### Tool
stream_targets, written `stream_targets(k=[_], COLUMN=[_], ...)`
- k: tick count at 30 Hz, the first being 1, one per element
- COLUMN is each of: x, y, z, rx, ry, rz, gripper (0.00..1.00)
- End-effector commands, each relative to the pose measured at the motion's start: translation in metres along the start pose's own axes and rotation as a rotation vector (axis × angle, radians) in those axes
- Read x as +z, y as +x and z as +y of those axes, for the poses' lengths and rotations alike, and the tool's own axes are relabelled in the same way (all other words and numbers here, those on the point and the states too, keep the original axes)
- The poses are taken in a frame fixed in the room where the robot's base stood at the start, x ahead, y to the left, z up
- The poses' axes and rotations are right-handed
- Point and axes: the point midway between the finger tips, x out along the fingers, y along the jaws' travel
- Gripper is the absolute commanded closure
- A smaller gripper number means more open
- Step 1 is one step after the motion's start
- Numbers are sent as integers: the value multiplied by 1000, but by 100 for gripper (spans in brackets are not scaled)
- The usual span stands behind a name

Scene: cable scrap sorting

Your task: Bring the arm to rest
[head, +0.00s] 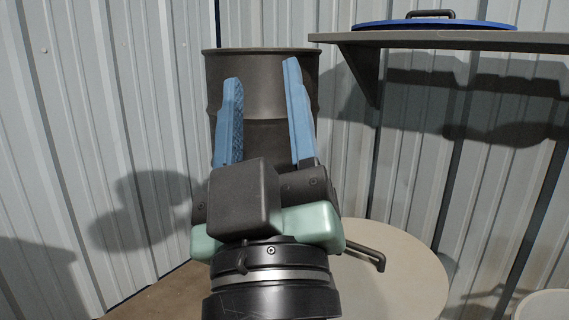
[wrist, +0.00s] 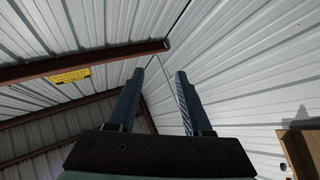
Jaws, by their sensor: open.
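My gripper (head: 262,112) is raised and points upward in the head view, its two blue fingers apart with nothing between them. In the wrist view my gripper (wrist: 156,98) also shows open and empty, facing the roof and upper walls. It stands in front of a dark drum (head: 262,66) in the head view; I see no contact with it. The gripper hides part of the drum.
A shelf (head: 460,41) on the right wall holds a blue round lid (head: 385,25) with a dark handle. A round beige surface (head: 400,275) with a dark handle (head: 368,256) lies low behind my wrist. Corrugated metal walls (head: 120,90) close off the back and left.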

Motion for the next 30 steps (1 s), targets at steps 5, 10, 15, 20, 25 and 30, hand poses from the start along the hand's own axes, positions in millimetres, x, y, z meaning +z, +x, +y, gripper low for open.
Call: stream_targets(k=[5, 10, 15, 20, 25, 30], x=[-107, -142, -180, -216, -254, -293], y=[32, 68, 100, 130, 162, 195], z=[59, 73, 88, 103, 118, 134], rx=[105, 98, 96, 95, 95, 94], ry=[342, 328, 327, 327, 327, 328], rz=[157, 139, 138, 137, 137, 137], gripper=[50, 50, 50, 50, 50, 50])
